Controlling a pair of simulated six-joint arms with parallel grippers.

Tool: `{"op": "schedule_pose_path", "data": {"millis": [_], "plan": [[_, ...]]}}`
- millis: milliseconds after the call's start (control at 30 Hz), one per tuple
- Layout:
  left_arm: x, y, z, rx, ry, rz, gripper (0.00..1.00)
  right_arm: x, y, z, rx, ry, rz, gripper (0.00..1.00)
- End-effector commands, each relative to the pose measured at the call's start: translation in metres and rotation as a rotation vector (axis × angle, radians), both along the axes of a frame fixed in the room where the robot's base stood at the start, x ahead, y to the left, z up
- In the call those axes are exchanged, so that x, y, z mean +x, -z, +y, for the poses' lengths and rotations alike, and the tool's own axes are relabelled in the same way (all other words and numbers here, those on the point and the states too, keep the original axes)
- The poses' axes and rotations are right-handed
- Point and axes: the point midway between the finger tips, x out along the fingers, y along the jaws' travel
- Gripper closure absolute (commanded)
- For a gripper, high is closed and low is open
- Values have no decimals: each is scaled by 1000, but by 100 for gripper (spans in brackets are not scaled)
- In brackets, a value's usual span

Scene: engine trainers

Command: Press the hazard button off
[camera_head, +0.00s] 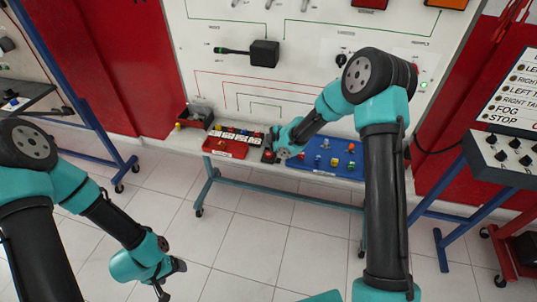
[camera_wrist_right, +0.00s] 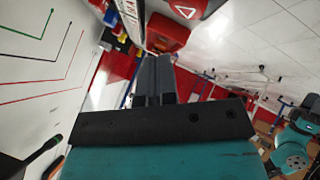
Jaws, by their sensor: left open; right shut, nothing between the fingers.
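The hazard button (camera_wrist_right: 187,8) is red with a white triangle and shows at the top edge of the right wrist view, partly cut off. It lies beyond and a little right of my right fingertips in that view. My right gripper (camera_wrist_right: 153,62) is shut and empty. In the head view my right gripper (camera_head: 274,151) is at the bench edge, between the red panel and the blue panel; a small red piece (camera_head: 268,156) shows beside it. Contact with the button cannot be told. My left gripper (camera_head: 168,291) is open and empty, low over the floor.
The red switch panel (camera_head: 226,149) and blue panel (camera_head: 315,166) with coloured knobs sit on the narrow bench against the white wiring board (camera_head: 220,22). A grey switch box (camera_head: 505,155) stands right. Floor in front is clear.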

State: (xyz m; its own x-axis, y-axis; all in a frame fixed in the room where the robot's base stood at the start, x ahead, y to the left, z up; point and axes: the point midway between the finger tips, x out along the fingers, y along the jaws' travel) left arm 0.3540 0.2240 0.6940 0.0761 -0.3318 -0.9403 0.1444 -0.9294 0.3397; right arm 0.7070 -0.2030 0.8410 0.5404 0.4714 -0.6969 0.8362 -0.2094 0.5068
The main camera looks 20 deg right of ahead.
Motion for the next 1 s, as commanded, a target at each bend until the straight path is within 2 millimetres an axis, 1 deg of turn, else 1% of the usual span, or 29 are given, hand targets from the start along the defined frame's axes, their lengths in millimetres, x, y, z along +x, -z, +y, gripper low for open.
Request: {"op": "schedule_pose_path", "data": {"millis": [33, 300, 433, 900, 1000], "plan": [[0, 0, 0, 0, 0, 0, 20, 0, -5, 0, -1, -1, -2, 100], [0, 0, 0, 0, 0, 0, 20, 0, -26, 0, 0, 0, -2, 100], [0, 0, 0, 0, 0, 0, 20, 0, -33, 0, -1, -1, 0, 100], [0, 0, 0, 0, 0, 0, 20, 0, -34, 0, 0, 0, 0, 100], [0, 0, 0, 0, 0, 0, 20, -4, -30, 0, 9, 13, 15, 100]]}}
